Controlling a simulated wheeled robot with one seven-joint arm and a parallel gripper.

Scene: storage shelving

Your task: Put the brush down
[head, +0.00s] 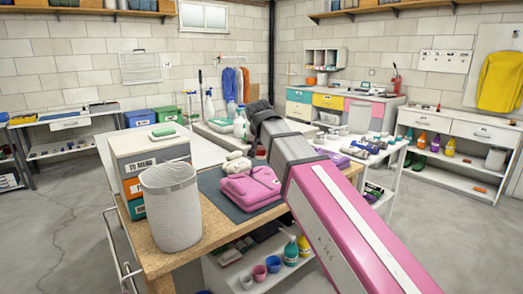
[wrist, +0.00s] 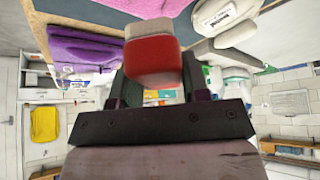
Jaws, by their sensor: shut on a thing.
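My gripper (wrist: 152,75) is shut on the brush (wrist: 152,60), which shows in the wrist view as a red block with a pale beige end. Only this end-on part of the brush shows, between the two dark fingers. In the head view my arm reaches over the wood-topped table (head: 205,238), with its dark end beyond the folded pink towels (head: 250,188). The brush cannot be made out there, and the arm hides part of the tabletop. I cannot tell whether the brush touches any surface.
A white basket (head: 171,207) and a stack of drawers (head: 150,160) stand at the table's left end. A dark mat (head: 214,190) lies under the pink towels. White rolled items (head: 237,163) sit behind them. Several bottles and small goods crowd the far side.

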